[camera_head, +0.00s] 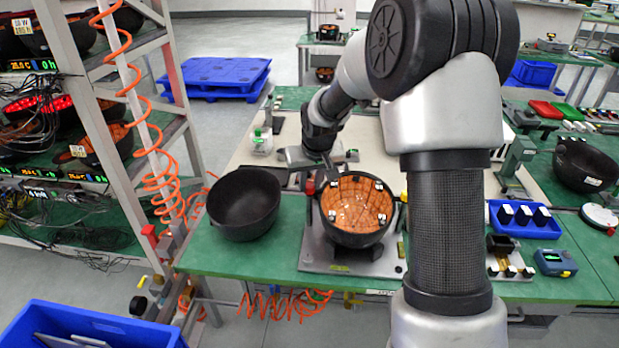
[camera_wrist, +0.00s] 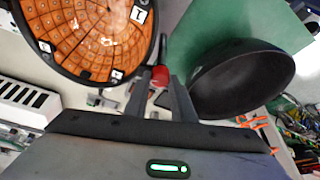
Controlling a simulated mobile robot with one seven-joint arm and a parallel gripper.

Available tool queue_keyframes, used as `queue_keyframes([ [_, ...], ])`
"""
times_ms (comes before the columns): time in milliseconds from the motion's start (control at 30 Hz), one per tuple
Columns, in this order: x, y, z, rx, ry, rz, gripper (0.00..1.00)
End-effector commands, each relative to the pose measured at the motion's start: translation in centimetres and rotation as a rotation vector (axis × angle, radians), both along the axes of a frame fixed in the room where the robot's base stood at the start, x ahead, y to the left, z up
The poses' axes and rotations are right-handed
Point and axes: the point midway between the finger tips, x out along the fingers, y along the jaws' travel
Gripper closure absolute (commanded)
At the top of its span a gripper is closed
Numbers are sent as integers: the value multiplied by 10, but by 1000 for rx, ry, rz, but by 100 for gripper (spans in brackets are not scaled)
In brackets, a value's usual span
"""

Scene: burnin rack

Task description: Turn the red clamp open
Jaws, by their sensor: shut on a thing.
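The red clamp (camera_head: 310,187) is a small red handle at the left side of the round dark fixture with orange tiles (camera_head: 356,208). In the wrist view the red clamp (camera_wrist: 160,76) shows between the two dark fingers. My gripper (camera_wrist: 160,88) is shut on it, beside the rim of the orange-tiled fixture (camera_wrist: 85,30). In the head view my gripper (camera_head: 308,170) reaches down to the clamp from behind, and its fingertips are hard to make out. The fixture sits on a grey metal plate (camera_head: 316,262).
A black bowl (camera_head: 244,203) stands close on the left, and also shows in the wrist view (camera_wrist: 243,78). A blue tray (camera_head: 524,222) with black parts lies to the right. A shelving rack with a coiled orange hose (camera_head: 160,182) stands at far left.

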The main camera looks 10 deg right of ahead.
Motion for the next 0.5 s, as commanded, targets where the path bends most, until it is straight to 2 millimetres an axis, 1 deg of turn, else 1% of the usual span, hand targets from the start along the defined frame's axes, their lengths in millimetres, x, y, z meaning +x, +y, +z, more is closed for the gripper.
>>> queue_keyframes([
  [33, 0, -3, 4, 3, 2, 36, 100],
  [500, 1, -5, 3, 6, 1, 485, 100],
])
